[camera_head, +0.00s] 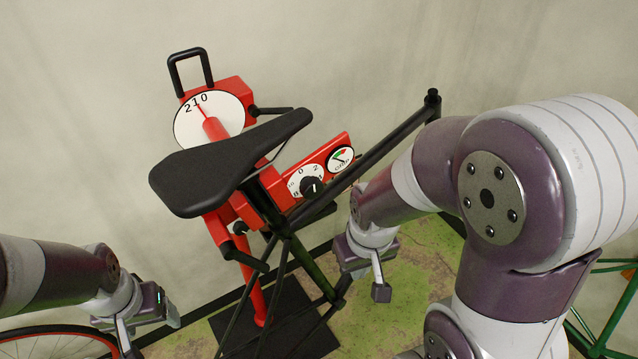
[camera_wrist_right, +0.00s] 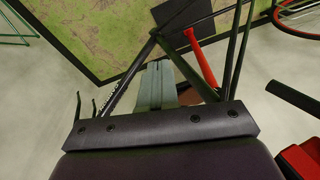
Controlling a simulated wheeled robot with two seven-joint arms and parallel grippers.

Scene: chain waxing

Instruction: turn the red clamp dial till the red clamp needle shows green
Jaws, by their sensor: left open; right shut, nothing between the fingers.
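The red clamp (camera_head: 288,200) holds the bike frame on the red stand. On its face is the clamp dial (camera_head: 311,186), a black knob with a white mark on a white numbered disc. Beside it is the small needle gauge (camera_head: 341,159), with red and green on a white face; where its needle points is too small to tell. My right gripper (camera_head: 380,291) is below and right of the dial, apart from it, shut and empty. Its closed fingers show in the right wrist view (camera_wrist_right: 155,86). My left gripper (camera_head: 148,326) is open at lower left, far from the clamp.
A black saddle (camera_head: 225,165) and the dark frame tube (camera_head: 385,135) stick out around the clamp. A large white scale (camera_head: 214,115) with a red pointer is above left. A red-rimmed wheel (camera_head: 60,334) is at lower left. A green frame (camera_head: 610,310) stands at right.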

